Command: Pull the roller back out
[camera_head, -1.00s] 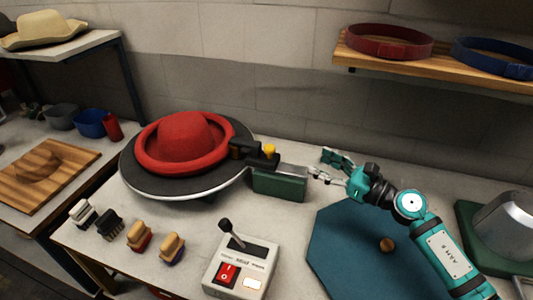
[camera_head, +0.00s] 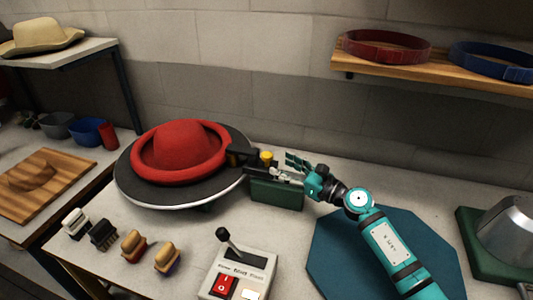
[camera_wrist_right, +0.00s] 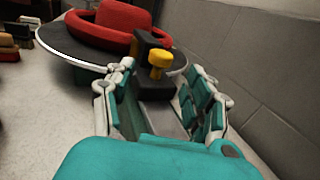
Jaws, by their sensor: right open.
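The roller (camera_head: 240,157) is a black block at the right edge of the round dark turntable (camera_head: 150,194), close against the brim of the red hat (camera_head: 181,146). A yellow knob (camera_head: 266,156) stands beside it, on a slide above a green base (camera_head: 277,194). My right gripper (camera_head: 283,169) is open around the slide, just right of the knob. In the right wrist view the roller block (camera_wrist_right: 152,45) and yellow knob (camera_wrist_right: 159,60) lie ahead, between the open fingers (camera_wrist_right: 165,95). No left gripper shows.
A control box (camera_head: 240,271) with a lever and red switch stands at the front. Several brushes (camera_head: 133,246) lie front left. A blue octagonal mat (camera_head: 325,262) lies under my right arm. A wooden shelf (camera_head: 440,68) with hat bands hangs above right.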

